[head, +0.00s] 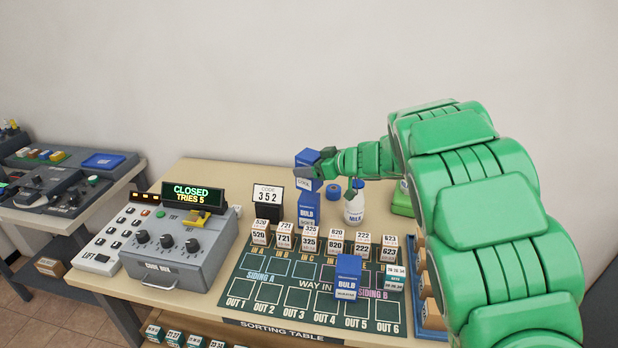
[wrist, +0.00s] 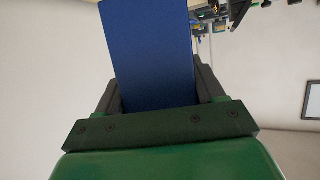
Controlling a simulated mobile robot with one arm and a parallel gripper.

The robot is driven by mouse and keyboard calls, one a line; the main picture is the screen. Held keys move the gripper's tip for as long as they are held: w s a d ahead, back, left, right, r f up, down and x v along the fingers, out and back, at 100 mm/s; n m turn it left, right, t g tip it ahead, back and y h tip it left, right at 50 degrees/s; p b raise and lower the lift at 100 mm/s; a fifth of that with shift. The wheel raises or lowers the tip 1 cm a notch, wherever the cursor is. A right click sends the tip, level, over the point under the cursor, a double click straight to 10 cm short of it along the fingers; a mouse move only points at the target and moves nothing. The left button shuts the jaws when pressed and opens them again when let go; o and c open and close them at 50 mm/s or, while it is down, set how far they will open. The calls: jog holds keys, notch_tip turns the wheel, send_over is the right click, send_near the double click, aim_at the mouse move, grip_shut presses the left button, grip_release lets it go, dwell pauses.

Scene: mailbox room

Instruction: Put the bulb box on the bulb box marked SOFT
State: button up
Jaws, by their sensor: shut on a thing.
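My gripper (head: 314,172) is shut on a blue bulb box (head: 307,157), which has a white label low on its front and is slightly tilted. In the wrist view the held blue box (wrist: 150,55) fills the space between the dark fingers (wrist: 160,100). A second blue bulb box (head: 309,207) stands upright on the table just below the held one in the head view; I cannot tell whether they touch. A third blue bulb box (head: 348,275) stands on the sorting mat nearer the front. The small label words are too small to read surely, so I cannot tell which is marked SOFT.
A white bottle (head: 354,205) and a blue round thing (head: 334,191) stand just right of the held box. The code card (head: 268,200) stands to the left. Several numbered blocks (head: 310,238) line the green sorting mat (head: 270,285). The grey code box (head: 175,255) is at left.

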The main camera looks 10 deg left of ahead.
jog(key=shift+w+a+f, duration=0.15)
jog(key=shift+w+f, duration=0.25)
jog(key=shift+f, duration=1.75)
jog(key=shift+f, duration=0.15)
jog(key=o, duration=1.1)
jog(key=shift+c, duration=0.2)
jog(key=shift+r, duration=0.2)
jog(key=v, duration=1.2)
jog(key=shift+f, duration=0.1)
